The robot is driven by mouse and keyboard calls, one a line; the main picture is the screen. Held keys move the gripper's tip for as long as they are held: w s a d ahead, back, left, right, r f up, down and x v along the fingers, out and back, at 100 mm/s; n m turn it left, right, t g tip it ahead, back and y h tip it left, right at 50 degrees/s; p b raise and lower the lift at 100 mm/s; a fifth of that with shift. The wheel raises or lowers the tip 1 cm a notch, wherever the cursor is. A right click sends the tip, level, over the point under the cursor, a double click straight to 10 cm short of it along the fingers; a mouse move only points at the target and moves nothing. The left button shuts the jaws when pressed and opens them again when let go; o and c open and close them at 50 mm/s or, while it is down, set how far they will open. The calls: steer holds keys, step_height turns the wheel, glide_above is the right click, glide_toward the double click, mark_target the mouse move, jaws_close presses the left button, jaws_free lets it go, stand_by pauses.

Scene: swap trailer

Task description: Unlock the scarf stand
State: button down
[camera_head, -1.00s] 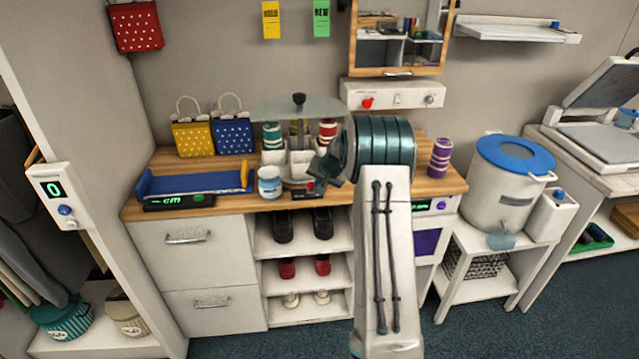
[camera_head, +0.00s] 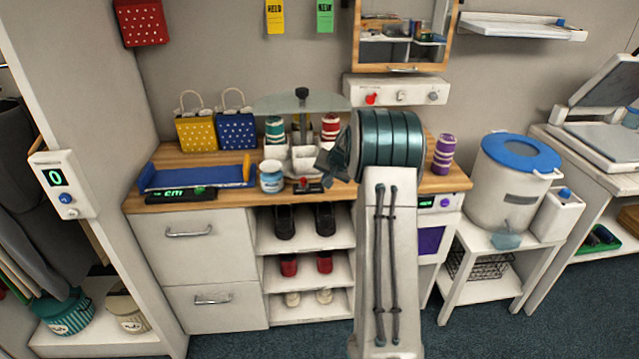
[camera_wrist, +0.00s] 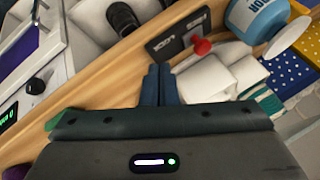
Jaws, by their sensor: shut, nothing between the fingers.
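The scarf stand sits on the wooden counter, with a clear canopy (camera_head: 285,103), a black top knob and rolled teal and red-and-white scarves in white holders (camera_head: 304,158). At its front is a dark lock plate (camera_head: 312,188) with a red knob (camera_head: 302,182). In the wrist view, the plate (camera_wrist: 168,46) bears letters that look like "LOCK", and the red knob (camera_wrist: 202,46) stands up from it. My gripper (camera_head: 322,165) is shut and empty, just right of and above the knob. Its fingertips (camera_wrist: 159,72) appear close to the plate, apart from the knob; contact cannot be told.
A white-and-blue jar (camera_head: 271,178) stands just left of the lock. Yellow and blue dotted bags (camera_head: 237,131) and a blue tray (camera_head: 195,178) are further left. A purple striped roll (camera_head: 444,154) stands right of my arm. Open shoe shelves (camera_head: 303,240) lie below the counter.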

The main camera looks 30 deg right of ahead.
steer(key=b+v, duration=0.1)
steer(key=v, duration=0.8)
steer(key=shift+w+a+r, duration=0.15)
steer(key=shift+a+r, duration=0.05)
steer(key=shift+a, duration=0.1)
steer(key=s+a+r+n+g, duration=0.1)
steer(key=s+a+r+n, duration=0.1)
steer(key=s+a, duration=0.6)
steer(key=s+a+r+n+g, duration=0.1)
steer(key=s+a+r+n, duration=0.15)
steer(key=s+a, duration=0.6)
steer(key=s+a+f+n+g, duration=0.1)
steer(key=s+a, duration=0.3)
steer(key=s, duration=0.5)
steer(key=s+a+f+n+g, duration=0.1)
steer(key=s+a+f+n, duration=0.1)
steer(key=s, duration=0.7)
steer(key=shift+s+a+f+n, duration=0.25)
steer(key=shift+s+a+n, duration=0.2)
steer(key=shift+a, duration=0.7)
